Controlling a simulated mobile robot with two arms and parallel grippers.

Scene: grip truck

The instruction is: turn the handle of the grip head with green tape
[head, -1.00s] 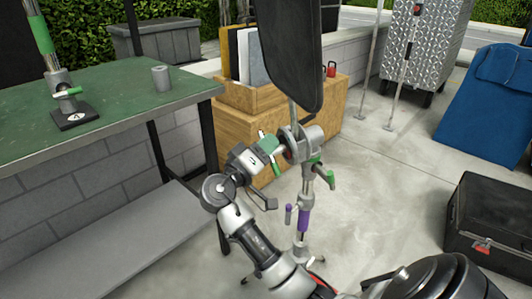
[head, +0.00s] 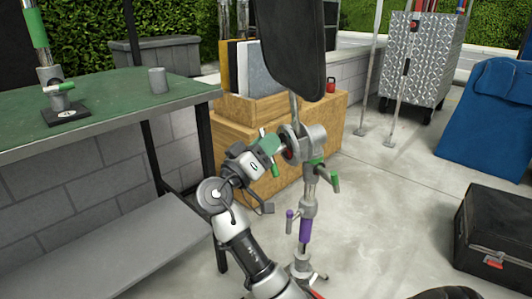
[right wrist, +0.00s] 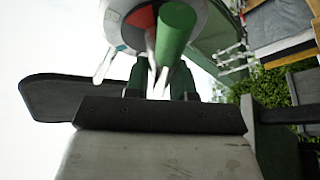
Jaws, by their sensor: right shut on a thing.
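The grip head (head: 314,138) is a grey metal disc clamp on top of an upright stand, with green tape (head: 314,163) just below it. It bears a large black panel (head: 290,50). Its handle (head: 275,170) is a bar with a green end, on the clamp's left side; the green end also shows in the right wrist view (right wrist: 176,32). My right gripper (head: 268,148) comes in from the lower left and is shut on the handle. Its fingers partly hide the handle's middle. My left gripper is not in view.
A lower green-ended handle (head: 335,182) sticks out right of the stand, above a purple-taped section (head: 305,230). A green-topped table (head: 110,100) stands left, a wooden box (head: 235,140) behind, a black case (head: 495,240) right. The floor between stand and case is clear.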

